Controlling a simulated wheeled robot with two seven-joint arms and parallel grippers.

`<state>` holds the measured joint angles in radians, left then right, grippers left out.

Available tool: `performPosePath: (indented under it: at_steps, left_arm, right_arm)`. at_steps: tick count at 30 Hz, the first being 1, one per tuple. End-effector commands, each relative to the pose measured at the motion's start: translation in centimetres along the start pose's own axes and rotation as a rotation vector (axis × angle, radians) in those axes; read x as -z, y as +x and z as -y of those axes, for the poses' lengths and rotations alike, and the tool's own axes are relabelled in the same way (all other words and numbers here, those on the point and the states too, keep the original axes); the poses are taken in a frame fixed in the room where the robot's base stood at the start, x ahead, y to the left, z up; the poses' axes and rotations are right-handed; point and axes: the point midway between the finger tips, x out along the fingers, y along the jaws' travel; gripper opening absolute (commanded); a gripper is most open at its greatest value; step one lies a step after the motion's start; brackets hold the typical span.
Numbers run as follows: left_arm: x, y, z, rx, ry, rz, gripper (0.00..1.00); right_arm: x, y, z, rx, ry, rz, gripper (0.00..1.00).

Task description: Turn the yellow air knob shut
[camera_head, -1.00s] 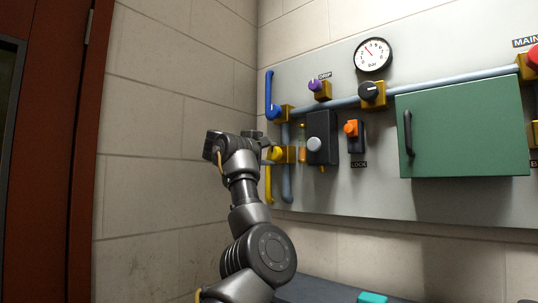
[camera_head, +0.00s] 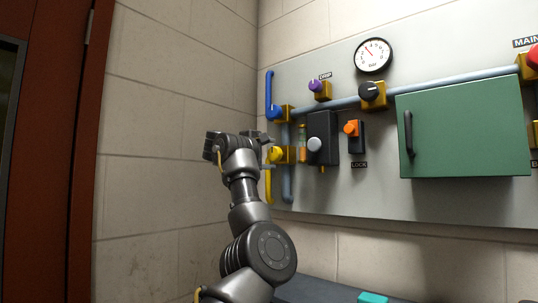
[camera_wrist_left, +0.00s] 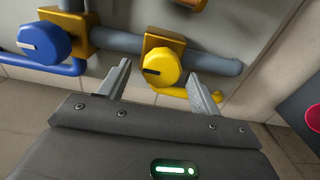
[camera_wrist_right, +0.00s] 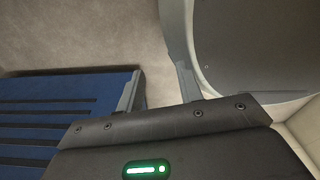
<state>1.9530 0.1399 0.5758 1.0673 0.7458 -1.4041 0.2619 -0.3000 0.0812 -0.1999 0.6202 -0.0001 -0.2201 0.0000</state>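The yellow knob (camera_wrist_left: 162,67) sits on a brass valve block in the left wrist view, with a dark mark on its face. A yellow handle or pipe (camera_wrist_left: 228,90) runs behind it. My left gripper (camera_wrist_left: 162,82) is open, its fingers on either side of the knob's lower area, with nothing held. In the head view the yellow knob (camera_head: 276,154) shows just right of my left gripper (camera_head: 236,140), on the panel's left edge. Whether the fingers touch the knob I cannot tell. My right gripper (camera_wrist_right: 158,85) is open and empty, away from the panel.
A blue knob (camera_head: 274,112) with a blue pipe is just above the yellow one. A black box (camera_head: 322,135), an orange knob (camera_head: 350,128), a purple knob (camera_head: 315,86), a gauge (camera_head: 373,54) and a green cabinet (camera_head: 465,130) are to the right. A brick wall is left.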

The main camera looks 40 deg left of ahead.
Motion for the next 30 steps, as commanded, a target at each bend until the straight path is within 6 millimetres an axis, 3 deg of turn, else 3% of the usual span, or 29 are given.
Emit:
performPosePath:
  at_steps: [11, 22, 30]
  left_arm:
    - [0.1, -0.9, 0.4, 0.001, 0.002, -0.002, 0.64]
    - [0.2, -7.9, 0.6, -0.001, 0.002, -0.003, 0.64]
    - [0.0, -10.6, 0.2, 0.001, 0.0, 0.001, 0.64]
  right_arm:
    - [0.0, 0.8, 0.2, 0.002, 0.001, 0.0, 0.36]
    - [-0.3, 4.8, 0.0, -0.003, 0.001, 0.003, 0.36]
    - [0.1, 5.6, -2.9, -0.04, -0.01, -0.008, 0.36]
